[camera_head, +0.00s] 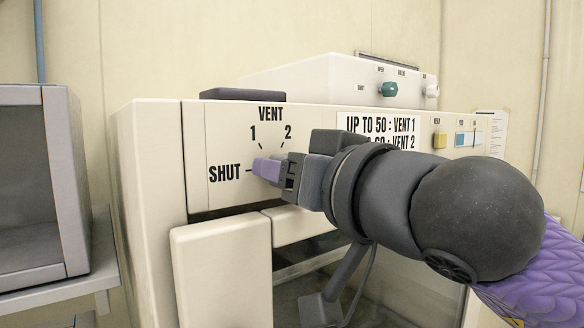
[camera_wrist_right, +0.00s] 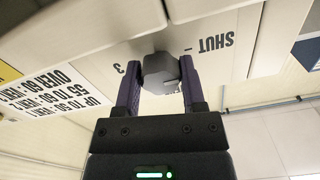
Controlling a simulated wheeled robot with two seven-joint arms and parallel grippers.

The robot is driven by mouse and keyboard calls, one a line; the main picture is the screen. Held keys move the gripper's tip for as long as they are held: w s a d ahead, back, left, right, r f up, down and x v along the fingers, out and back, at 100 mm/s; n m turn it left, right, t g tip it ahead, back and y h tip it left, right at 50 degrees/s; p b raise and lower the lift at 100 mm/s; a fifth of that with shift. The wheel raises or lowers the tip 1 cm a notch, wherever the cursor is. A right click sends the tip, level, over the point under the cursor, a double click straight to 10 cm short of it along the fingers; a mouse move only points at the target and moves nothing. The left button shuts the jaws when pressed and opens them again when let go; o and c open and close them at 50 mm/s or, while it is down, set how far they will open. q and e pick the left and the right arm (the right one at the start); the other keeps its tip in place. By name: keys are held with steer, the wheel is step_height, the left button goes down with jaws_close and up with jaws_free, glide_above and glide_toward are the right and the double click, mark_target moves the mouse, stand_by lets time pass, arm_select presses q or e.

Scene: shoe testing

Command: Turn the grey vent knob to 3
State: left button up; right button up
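The grey vent knob (camera_wrist_right: 160,73) sits on the cream front panel (camera_head: 222,150); in the head view my gripper hides it. The panel reads VENT, with SHUT at left and 1 and 2 above. In the right wrist view a 3 shows left of the knob and SHUT right of it. My right gripper (camera_head: 268,168) is at the dial; in the wrist view its two purple fingers (camera_wrist_right: 160,80) lie against opposite sides of the knob. I cannot tell which mark the knob points to. My left gripper is not in view.
A printed sign (camera_head: 380,125) pairs ranges with vent numbers. A teal knob (camera_head: 388,89) and a white knob (camera_head: 432,91) are on the upper housing. A yellow switch (camera_head: 439,140) is at right. A grey cabinet (camera_head: 45,190) stands at left. A cream door (camera_head: 222,270) is below the dial.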

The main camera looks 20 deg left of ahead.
jaws_close()
steer(key=shift+f+m+b, duration=0.1)
steer(key=shift+m+b, duration=0.5)
steer(key=shift+b, duration=0.2)
steer(key=m+b, duration=0.3)
steer(key=shift+b, duration=0.3)
steer(key=shift+m+b, duration=0.65)
steer(key=shift+m, duration=0.35)
steer(key=m+b, duration=0.3)
steer(key=m, duration=0.1)
steer(key=shift+m, duration=0.3)
steer(key=m+b, duration=0.2)
steer(key=m, duration=0.2)
steer(key=shift+m, duration=0.3)
steer(key=m+b, duration=0.2)
steer(key=m, duration=0.3)
steer(key=m+b, duration=0.2)
steer(key=m, duration=0.3)
steer(key=shift+f+m, duration=0.1)
steer(key=shift+m, duration=0.3)
steer(key=m+b, duration=0.2)
steer(key=m, duration=0.3)
steer(key=shift+m+b, duration=0.55)
steer(key=shift+m, duration=1.85)
